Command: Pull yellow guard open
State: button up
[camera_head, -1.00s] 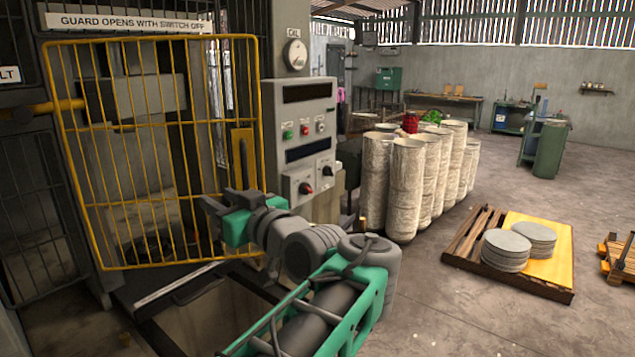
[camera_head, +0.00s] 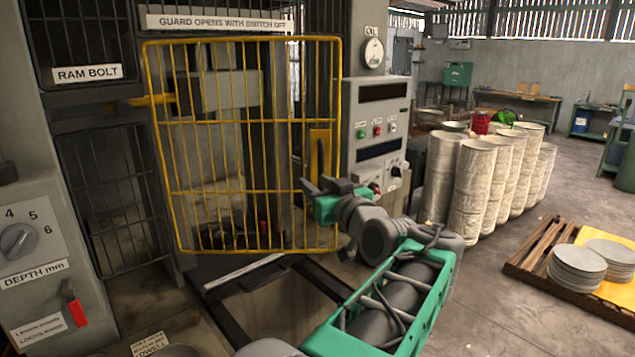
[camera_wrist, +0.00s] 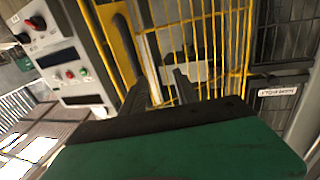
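The yellow guard (camera_head: 240,121) is a barred frame across the front of the press, under a sign saying it opens with the switch off. It looks closed. A yellow plate with an upright handle (camera_head: 320,150) is on its right side; it also shows in the wrist view (camera_wrist: 121,45). My gripper (camera_head: 314,185) is just below and in front of this handle in the head view. In the wrist view my gripper (camera_wrist: 160,90) has its two dark fingers apart, with nothing seen between them but guard bars behind. Whether a finger touches the guard I cannot tell.
A control panel (camera_head: 381,130) with buttons and knobs stands right of the guard. A depth dial (camera_head: 18,239) and a red lever (camera_head: 75,304) are at left. Tall pale cylinders (camera_head: 472,185) and a pallet (camera_head: 540,265) with disc stacks are at right, with open floor between.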

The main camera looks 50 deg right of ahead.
grip_shut()
dwell(1.3)
jog(key=c, duration=0.7)
grip_release()
jog(key=shift+c, duration=0.2)
jog(key=o, duration=0.7)
jog(key=shift+o, duration=0.2)
jog(key=shift+s, duration=0.1)
jog(key=b+v, duration=0.2)
jog(key=v, duration=0.5)
jog(key=shift+s+a+b, duration=0.3)
jog(key=shift+b, duration=0.05)
jog(key=shift+c, duration=0.2)
